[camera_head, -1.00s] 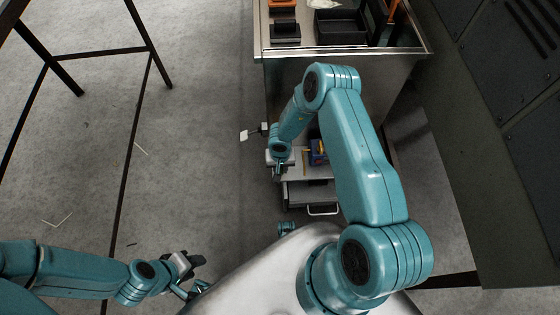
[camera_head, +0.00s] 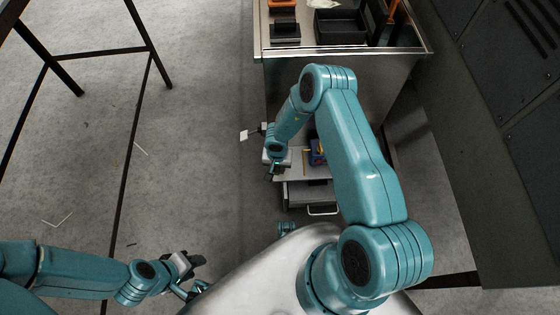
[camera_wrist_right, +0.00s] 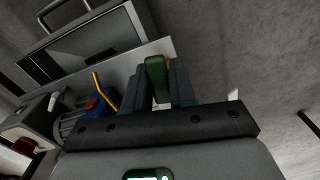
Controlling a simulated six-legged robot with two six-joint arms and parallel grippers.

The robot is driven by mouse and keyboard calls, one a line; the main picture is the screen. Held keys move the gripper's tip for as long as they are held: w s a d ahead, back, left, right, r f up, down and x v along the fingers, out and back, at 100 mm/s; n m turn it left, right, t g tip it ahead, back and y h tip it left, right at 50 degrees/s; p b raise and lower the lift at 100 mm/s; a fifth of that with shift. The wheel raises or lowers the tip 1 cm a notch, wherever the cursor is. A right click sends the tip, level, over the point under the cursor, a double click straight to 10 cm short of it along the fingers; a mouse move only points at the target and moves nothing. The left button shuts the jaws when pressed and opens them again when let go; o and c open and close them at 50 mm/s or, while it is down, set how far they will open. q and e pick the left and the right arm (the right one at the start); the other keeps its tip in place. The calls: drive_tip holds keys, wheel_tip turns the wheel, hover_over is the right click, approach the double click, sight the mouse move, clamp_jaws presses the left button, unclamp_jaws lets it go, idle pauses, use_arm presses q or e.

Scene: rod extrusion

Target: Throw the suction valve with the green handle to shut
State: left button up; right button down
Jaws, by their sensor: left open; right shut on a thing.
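In the right wrist view the green handle (camera_wrist_right: 156,78) of the suction valve stands between the two dark fingers of my right gripper (camera_wrist_right: 162,85), which is shut on it. The valve body below the handle is hidden. In the head view my right gripper (camera_head: 275,168) is small, at the left side of the low shelf under the steel bench, and the green handle cannot be made out there. My left gripper (camera_head: 194,268) is open and empty over the floor at the lower left, far from the valve.
A drawer (camera_head: 311,196) is below. Dark cabinets (camera_head: 515,130) stand right; floor is open left.

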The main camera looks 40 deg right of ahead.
drive_tip(key=shift+w, duration=0.1)
drive_tip(key=shift+w+a+m, duration=0.3)
drive_tip(key=shift+m, duration=0.7)
drive_tip(key=shift+w+a+m, duration=0.25)
drive_tip(key=shift+w+m, duration=0.2)
drive_tip(key=shift+m, duration=0.55)
drive_tip(key=shift+w+a+m+b, duration=0.2)
drive_tip(key=shift+w+m+b, duration=0.2)
drive_tip(key=shift+m, duration=0.6)
drive_tip(key=shift+w+a+m, duration=0.1)
drive_tip(key=shift+w+m, duration=0.4)
drive_tip(key=shift+m, duration=0.5)
drive_tip(key=shift+w+b, duration=0.1)
drive_tip(key=shift+b, duration=0.25)
